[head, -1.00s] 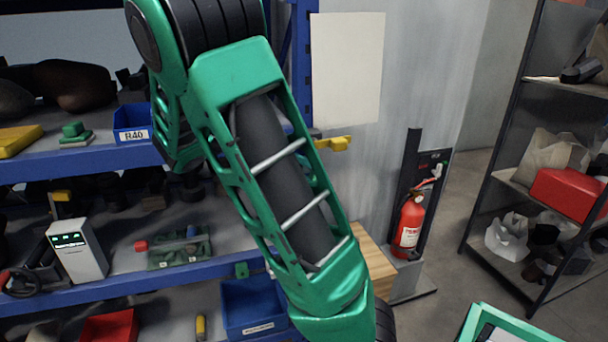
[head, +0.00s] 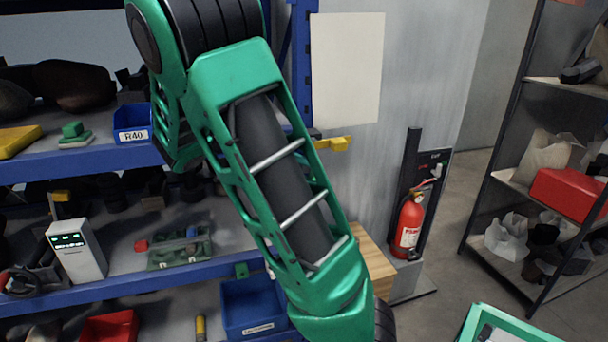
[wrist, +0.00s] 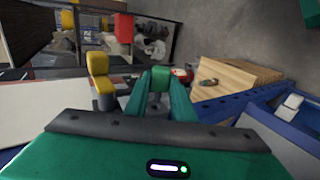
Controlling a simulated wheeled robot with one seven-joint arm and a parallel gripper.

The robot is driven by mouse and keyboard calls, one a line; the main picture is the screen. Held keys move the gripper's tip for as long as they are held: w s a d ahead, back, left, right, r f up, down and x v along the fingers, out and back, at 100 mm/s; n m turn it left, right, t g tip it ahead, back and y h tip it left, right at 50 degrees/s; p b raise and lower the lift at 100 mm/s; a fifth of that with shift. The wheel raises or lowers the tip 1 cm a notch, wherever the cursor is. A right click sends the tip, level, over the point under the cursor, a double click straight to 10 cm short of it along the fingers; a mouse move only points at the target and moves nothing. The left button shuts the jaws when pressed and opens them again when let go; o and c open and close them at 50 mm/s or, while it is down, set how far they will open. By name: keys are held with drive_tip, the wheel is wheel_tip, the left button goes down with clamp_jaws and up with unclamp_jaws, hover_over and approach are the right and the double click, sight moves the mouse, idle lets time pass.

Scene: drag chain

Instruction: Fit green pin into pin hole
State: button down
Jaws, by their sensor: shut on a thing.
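In the wrist view, the two green fingers of my gripper (wrist: 160,98) are closed in around a small green piece (wrist: 159,78), which seems to be the green pin. Its end is small and partly hidden by the fingers. A yellow block on a grey fitting (wrist: 98,75) stands just left of the fingers, apart from them. I cannot make out the pin hole in either view. In the head view my arm hides the gripper and the pin.
A blue shelf (head: 60,165) holds a blue R40 bin (head: 132,123) and a green tray (head: 180,248). A yellow fitting (head: 333,143) sticks out beside the blue post. A fire extinguisher (head: 410,222) and a dark rack (head: 500,180) stand right, with open floor between.

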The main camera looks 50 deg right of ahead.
drive_tip(key=shift+w+d, duration=0.5)
drive_tip(key=shift+w, duration=0.25)
drive_tip(key=shift+w+d, duration=0.45)
drive_tip(key=shift+w, duration=0.3)
drive_tip(key=c, duration=1.4)
unclamp_jaws()
drive_tip(key=shift+c, duration=0.2)
drive_tip(key=v, duration=1.1)
drive_tip(key=shift+f, duration=0.2)
